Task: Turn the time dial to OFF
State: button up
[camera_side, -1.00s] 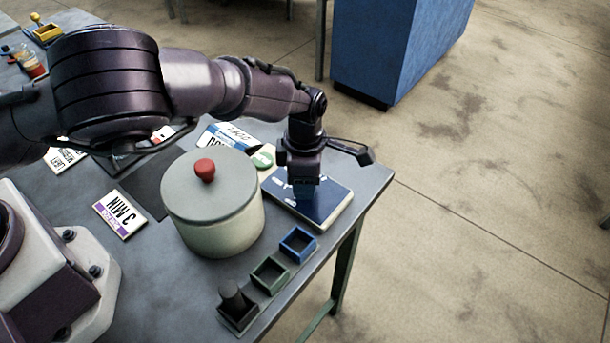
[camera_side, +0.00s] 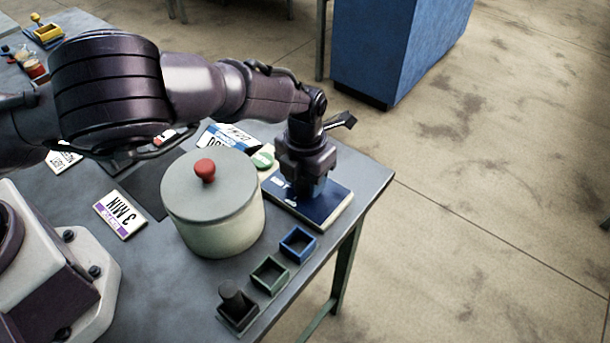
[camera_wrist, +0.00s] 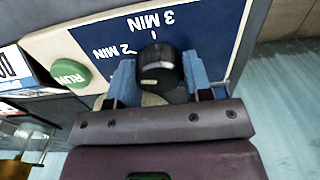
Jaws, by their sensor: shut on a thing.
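The time dial (camera_wrist: 157,67) is a round black knob with a short white mark on its lower left side in the wrist view. It sits on a dark blue panel (camera_wrist: 205,40) whose labels "2 MIN" and "3 MIN" show; no OFF label can be read. My gripper (camera_wrist: 160,80) is shut on the dial, with one blue finger on each side of it. In the side view my gripper (camera_side: 308,188) points down at the panel (camera_side: 328,208) and hides the dial.
A green RUN button (camera_wrist: 70,73) is beside the panel. A pale lidded pot (camera_side: 215,225) with a red knob stands close to my gripper's left. Blue, green and dark small square holders (camera_side: 298,244) line the table's front edge.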

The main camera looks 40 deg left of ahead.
jog(key=n, duration=0.5)
jog(key=shift+n, duration=0.3)
jog(key=n, duration=0.9)
jog(key=shift+n, duration=0.4)
jog(key=shift+s+n, duration=0.1)
jog(key=shift+n, duration=2.3)
jog(key=o, duration=0.9)
jog(key=shift+r, duration=0.1)
